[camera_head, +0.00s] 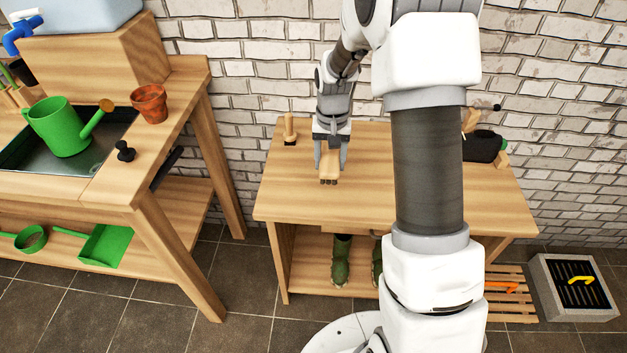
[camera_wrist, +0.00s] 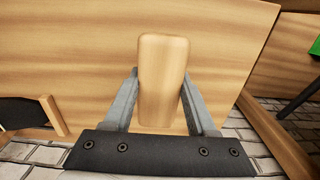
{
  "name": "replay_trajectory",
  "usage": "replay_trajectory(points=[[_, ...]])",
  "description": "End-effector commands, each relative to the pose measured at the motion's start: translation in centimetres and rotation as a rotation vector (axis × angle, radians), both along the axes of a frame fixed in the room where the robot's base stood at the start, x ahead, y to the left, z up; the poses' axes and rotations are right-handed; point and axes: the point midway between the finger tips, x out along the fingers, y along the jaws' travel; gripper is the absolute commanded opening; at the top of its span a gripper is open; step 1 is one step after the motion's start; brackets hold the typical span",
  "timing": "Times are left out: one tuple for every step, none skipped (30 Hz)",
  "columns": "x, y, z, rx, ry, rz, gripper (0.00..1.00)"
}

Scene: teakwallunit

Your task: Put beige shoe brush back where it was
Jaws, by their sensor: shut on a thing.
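The beige shoe brush (camera_head: 328,167) is between the fingers of my gripper (camera_head: 329,160), over the wooden bench top (camera_head: 270,193). The gripper is shut on it, and dark bristles show at its lower end in the head view. In the wrist view the brush's smooth wooden back (camera_wrist: 163,75) sticks out past both fingers (camera_wrist: 160,100). I cannot tell whether the brush touches the bench top.
A small upright wooden-handled item (camera_head: 290,130) stands at the bench's back left. A black object (camera_head: 483,147) with wooden parts sits at the right. The bench top's front left is clear. A potting table (camera_head: 150,165) stands left, with a brick wall behind.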

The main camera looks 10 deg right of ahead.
Motion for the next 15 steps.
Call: replay_trajectory(points=[[0.3,1.1,-0.9,0.0,0.0,0.006,0.05],[0.4,1.6,-1.2,0.0,0.0,0.004,0.05],[0.6,2.2,-1.5,0.0,0.0,0.005,0.05],[0.7,2.6,-1.8,-0.001,0.0,0.003,0.05],[0.8,2.9,-1.9,0.0,-0.001,0.002,0.05],[0.9,3.2,-2.1,0.0,-0.001,0.002,0.05],[1.0,3.4,-2.2,-0.001,-0.002,0.002,0.05],[1.0,3.5,-2.2,-0.001,-0.002,0.001,0.05],[1.0,3.6,-2.4,-0.001,-0.002,0.0,0.05],[1.0,3.7,-2.5,0.0,-0.001,-0.001,0.05],[1.0,3.7,-2.8,-0.001,0.0,-0.001,0.05],[1.0,3.7,-3.2,-0.001,0.001,-0.001,0.05],[1.0,3.6,-3.7,-0.001,0.001,-0.001,0.05],[1.0,3.6,-4.1,-0.001,0.001,-0.001,0.05],[1.0,3.6,-4.8,-0.001,0.001,-0.001,0.05]])
